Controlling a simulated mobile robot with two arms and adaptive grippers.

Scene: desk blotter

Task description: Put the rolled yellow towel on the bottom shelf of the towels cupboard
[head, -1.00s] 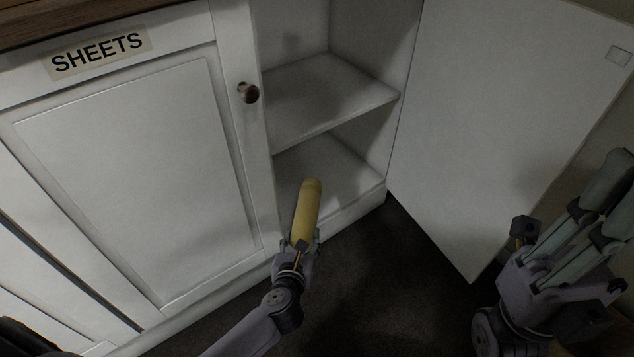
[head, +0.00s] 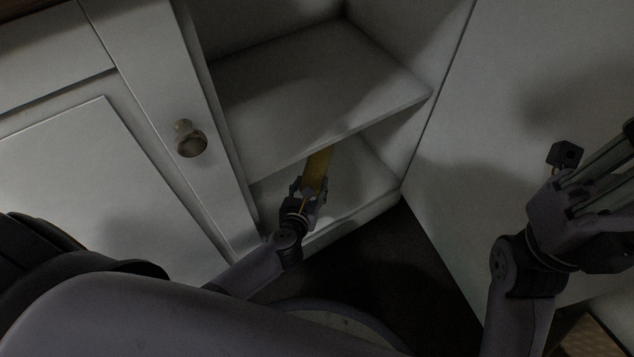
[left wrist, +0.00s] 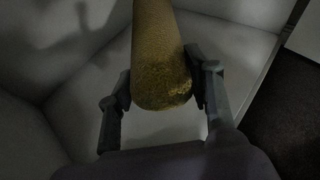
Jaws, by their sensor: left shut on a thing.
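The rolled yellow towel (head: 318,170) is in my left gripper (head: 309,190), which is shut on its near end. The towel reaches into the lower compartment of the open cupboard, its far part hidden under the middle shelf (head: 320,95). In the left wrist view the towel (left wrist: 158,60) lies between the two fingers (left wrist: 157,95), above the pale bottom shelf (left wrist: 85,105). I cannot tell whether it touches that shelf. The bottom shelf also shows in the head view (head: 358,185). My right gripper (head: 600,185) is at the right, in front of the open door, its fingertips cut off by the frame.
The open cupboard door (head: 520,90) stands to the right. A closed white door (head: 90,190) and a round knob (head: 190,138) are to the left. The dark floor (head: 420,270) lies below. The visible parts of both shelves are bare apart from the towel.

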